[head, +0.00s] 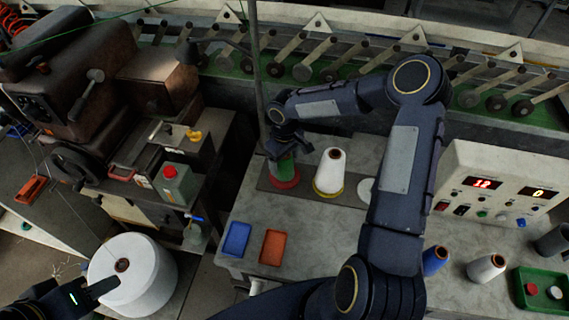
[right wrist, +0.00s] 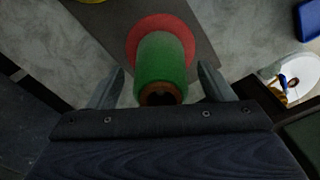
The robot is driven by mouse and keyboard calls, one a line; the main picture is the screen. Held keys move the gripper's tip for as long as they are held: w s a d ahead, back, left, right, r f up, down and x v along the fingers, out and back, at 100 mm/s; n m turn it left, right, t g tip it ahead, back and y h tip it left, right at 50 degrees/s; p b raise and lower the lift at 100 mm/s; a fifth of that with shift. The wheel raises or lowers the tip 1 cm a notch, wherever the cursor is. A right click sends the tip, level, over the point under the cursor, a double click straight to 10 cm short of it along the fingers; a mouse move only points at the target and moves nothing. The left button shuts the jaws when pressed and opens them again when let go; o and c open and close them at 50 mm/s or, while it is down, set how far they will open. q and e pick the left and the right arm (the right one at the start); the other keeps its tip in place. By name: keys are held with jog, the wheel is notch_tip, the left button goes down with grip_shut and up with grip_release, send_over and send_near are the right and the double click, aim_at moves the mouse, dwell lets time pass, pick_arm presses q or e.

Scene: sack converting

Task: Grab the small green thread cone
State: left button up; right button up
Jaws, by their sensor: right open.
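The small green thread cone (head: 284,167) stands on a red round base (head: 283,180) on a dark strip on the table. My right gripper (head: 284,146) is over it from above, and hides its top in the head view. In the right wrist view the green cone (right wrist: 162,68) lies between the two open fingers (right wrist: 163,88), with its brown core end toward me. A gap shows on each side, and the fingers do not appear to touch it. My left gripper (head: 100,292) is at the lower left in the head view, beside a big white spool; its jaw state is unclear.
A white cone (head: 330,170) on a yellow base stands close right of the green cone. Blue (head: 236,239) and orange (head: 273,247) trays lie nearer on the table. A control box (head: 495,190) is at right. The big white spool (head: 145,272) stands at lower left.

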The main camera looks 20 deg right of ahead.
jog(key=shift+f, duration=0.2)
jog(key=c, duration=1.2)
jog(key=shift+o, duration=0.2)
jog(key=shift+r, duration=0.1)
